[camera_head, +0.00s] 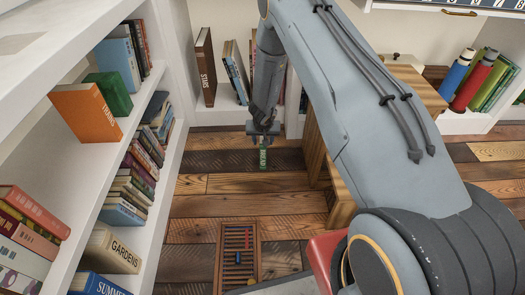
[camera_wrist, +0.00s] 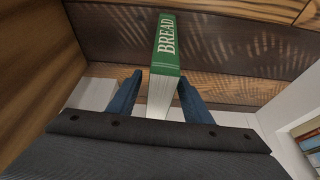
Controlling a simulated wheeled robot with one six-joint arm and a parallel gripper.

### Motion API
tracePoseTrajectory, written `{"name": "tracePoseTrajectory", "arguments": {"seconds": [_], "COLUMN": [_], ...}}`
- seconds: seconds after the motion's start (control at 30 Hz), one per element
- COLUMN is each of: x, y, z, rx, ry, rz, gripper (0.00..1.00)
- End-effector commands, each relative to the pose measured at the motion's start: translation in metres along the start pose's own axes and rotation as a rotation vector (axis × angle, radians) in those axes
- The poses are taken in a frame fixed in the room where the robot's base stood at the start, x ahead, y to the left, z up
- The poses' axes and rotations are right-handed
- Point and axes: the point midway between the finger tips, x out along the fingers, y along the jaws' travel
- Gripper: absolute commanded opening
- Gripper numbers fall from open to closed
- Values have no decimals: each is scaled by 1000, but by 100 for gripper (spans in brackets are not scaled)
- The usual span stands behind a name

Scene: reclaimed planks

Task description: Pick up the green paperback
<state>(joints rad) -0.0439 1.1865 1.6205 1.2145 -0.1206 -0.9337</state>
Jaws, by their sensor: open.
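A green paperback with BREAD on its spine (camera_head: 263,158) shows just below my gripper (camera_head: 263,133) in the head view, against the dark floor planks. In the wrist view the green paperback (camera_wrist: 166,45) is seen spine and page edge on. Its white pages reach back between the two blue fingers of my gripper (camera_wrist: 158,80). The fingers stand apart, one on each side of the book. I cannot tell whether either finger touches it. My gripper hides part of the book in the head view.
A white bookcase (camera_head: 178,95) with several books stands at left, holding another green book (camera_head: 110,95) behind an orange one (camera_head: 86,113). A wooden cabinet (camera_head: 410,85) stands right of my gripper. A slatted wooden piece (camera_head: 237,232) lies on the floor in front.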

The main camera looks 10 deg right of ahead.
Motion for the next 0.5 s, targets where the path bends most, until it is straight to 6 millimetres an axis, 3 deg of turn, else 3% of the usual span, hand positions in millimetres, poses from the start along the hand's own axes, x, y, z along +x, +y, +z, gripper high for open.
{"name": "tracePoseTrajectory", "arguments": {"seconds": [0.1, 0.37, 0.5], "x": [11, 12, 12], "y": [0, 0, 0], "z": [0, 0, 0], "rx": [-1, 0, 0], "ry": [0, 0, 0], "rz": [0, 0, 0], "gripper": [45, 45, 25]}}
